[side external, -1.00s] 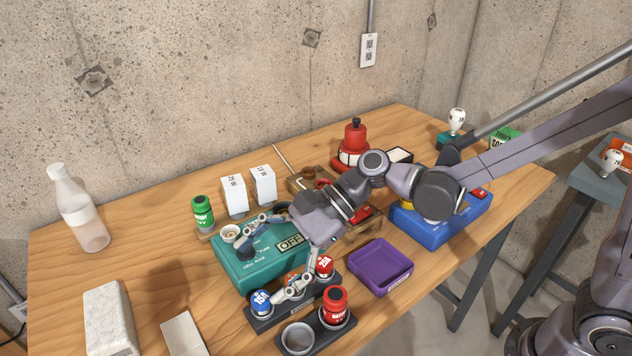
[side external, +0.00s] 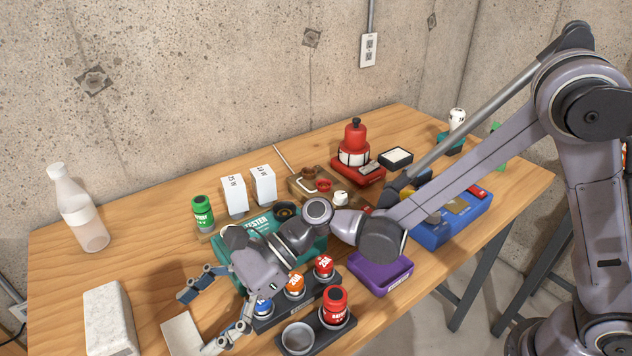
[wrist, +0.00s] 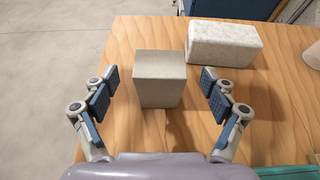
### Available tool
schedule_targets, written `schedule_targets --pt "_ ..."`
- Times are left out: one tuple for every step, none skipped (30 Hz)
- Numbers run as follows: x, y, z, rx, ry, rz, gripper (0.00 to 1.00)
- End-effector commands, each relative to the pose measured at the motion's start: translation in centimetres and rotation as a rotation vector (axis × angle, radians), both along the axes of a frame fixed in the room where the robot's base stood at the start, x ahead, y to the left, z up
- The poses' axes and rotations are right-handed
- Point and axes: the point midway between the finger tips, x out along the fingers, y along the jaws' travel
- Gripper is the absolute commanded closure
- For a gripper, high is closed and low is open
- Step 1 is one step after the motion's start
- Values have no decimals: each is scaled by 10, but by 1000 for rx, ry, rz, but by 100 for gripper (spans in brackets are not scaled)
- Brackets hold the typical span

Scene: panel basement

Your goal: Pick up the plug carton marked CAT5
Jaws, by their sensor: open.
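No CAT5 marking can be read in either view. A plain beige-grey box (side external: 180,333) lies near the table's front edge; in the wrist view the box (wrist: 159,88) shows no lettering. My gripper (side external: 198,322) is open and empty above this box. In the wrist view the fingers of my gripper (wrist: 160,82) stand on either side of the box, with gaps on both sides. Two white cartons, the left one (side external: 235,194) and the right one (side external: 263,185), stand upright behind the teal tester; their printing seems to read as wattages.
A pale stone block (side external: 108,318) lies left of the box and is close to it in the wrist view (wrist: 222,43). A clear bottle (side external: 80,210) stands at the back left.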

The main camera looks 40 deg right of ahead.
Motion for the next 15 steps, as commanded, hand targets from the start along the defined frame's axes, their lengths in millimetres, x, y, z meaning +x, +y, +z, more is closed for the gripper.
schedule_targets --pt "-1 8 -3 0 1 4 15" --pt "-1 12 -5 0 1 4 15" --pt "-1 18 -7 0 1 4 15" --pt "-1 21 -8 0 0 3 15" --pt "0 25 -10 0 0 3 15" --pt "0 28 -11 0 0 3 15" --pt "-1 31 -12 0 0 3 15" --pt "0 32 -13 0 0 2 15" --pt "0 34 -13 0 0 1 15" --pt "0 35 -14 0 0 0 15" --pt "0 35 -14 0 0 0 15" --pt "0 35 -14 0 0 0 15" --pt "0 35 -14 0 0 0 15" --pt "0 35 -14 0 0 0 15" --pt "0 35 -14 0 0 0 15"
